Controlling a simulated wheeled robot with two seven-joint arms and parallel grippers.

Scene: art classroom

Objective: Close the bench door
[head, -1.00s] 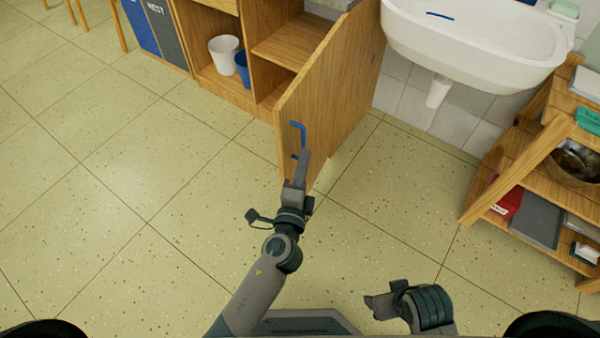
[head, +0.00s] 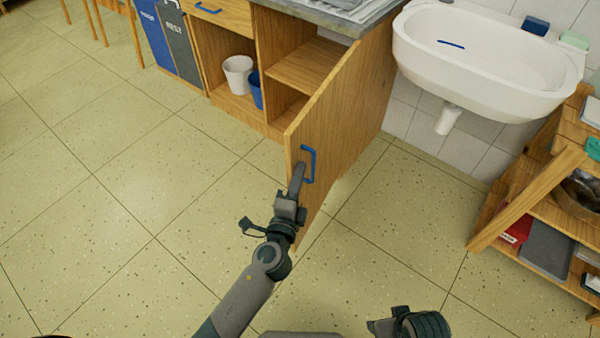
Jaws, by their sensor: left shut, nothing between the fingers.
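The wooden bench door (head: 345,115) stands wide open, swung out from the bench (head: 251,60) toward me. Its blue handle (head: 312,163) is on the outer face near the free edge. My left gripper (head: 299,168) is shut and empty, with its fingertips at the door's outer face just left of the handle; I cannot tell whether they touch it. The open compartment shows a shelf (head: 305,65). My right gripper (head: 372,326) is low in the view, away from the door, and its fingers are too unclear to judge.
A white sink (head: 480,60) hangs on the wall right of the door. A wooden shelf rack (head: 530,195) stands at the right. Blue and grey bins (head: 160,35) stand at left. The tiled floor at left is clear.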

